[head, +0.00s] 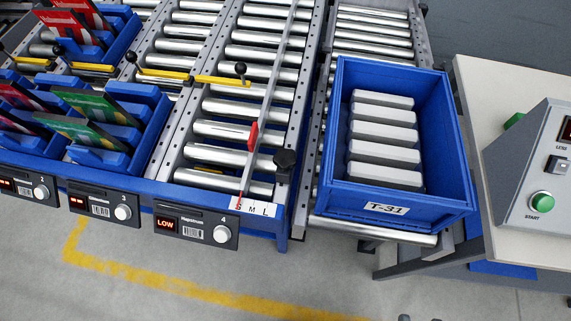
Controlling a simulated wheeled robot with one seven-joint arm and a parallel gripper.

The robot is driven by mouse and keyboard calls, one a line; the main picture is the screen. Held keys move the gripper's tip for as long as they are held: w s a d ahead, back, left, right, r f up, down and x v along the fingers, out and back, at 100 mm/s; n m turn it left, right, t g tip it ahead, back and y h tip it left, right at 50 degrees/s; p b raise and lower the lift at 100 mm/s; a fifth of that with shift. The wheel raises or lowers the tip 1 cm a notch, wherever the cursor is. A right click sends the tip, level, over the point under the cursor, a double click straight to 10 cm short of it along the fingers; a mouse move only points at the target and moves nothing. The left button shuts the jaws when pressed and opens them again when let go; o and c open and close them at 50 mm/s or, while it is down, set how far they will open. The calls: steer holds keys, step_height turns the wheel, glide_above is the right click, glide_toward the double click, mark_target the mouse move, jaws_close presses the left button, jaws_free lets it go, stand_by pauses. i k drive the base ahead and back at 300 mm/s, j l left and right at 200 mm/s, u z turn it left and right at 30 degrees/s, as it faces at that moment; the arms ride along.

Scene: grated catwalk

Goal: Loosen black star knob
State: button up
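The black star knob (285,160) sits at the front right of the fourth roller lane, on the blue-and-grey side rail next to the blue crate. Its shaft runs down to the rail. A long metal guide rail (271,88) runs along this lane, with a red pointer (253,136) near its front end. A white scale plate (253,207) marked S, M and L lies below; the guide's thin red tip is at the S end. My gripper is not clearly seen; only small grey shapes at the bottom edge show, and I cannot tell what they are.
A blue crate (469,150) labelled T-31, holding several grey blocks, stands right of the knob. A control box (537,180) with a green START button is at far right. Front floor is open.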

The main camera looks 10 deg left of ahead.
mark_target(284, 159)
steer(key=k+u, duration=0.1)
steer(key=u, duration=0.3)
steer(key=k+u, duration=0.1)
steer(key=u, duration=0.75)
steer(key=k+j+u, duration=0.15)
steer(key=u, duration=0.25)
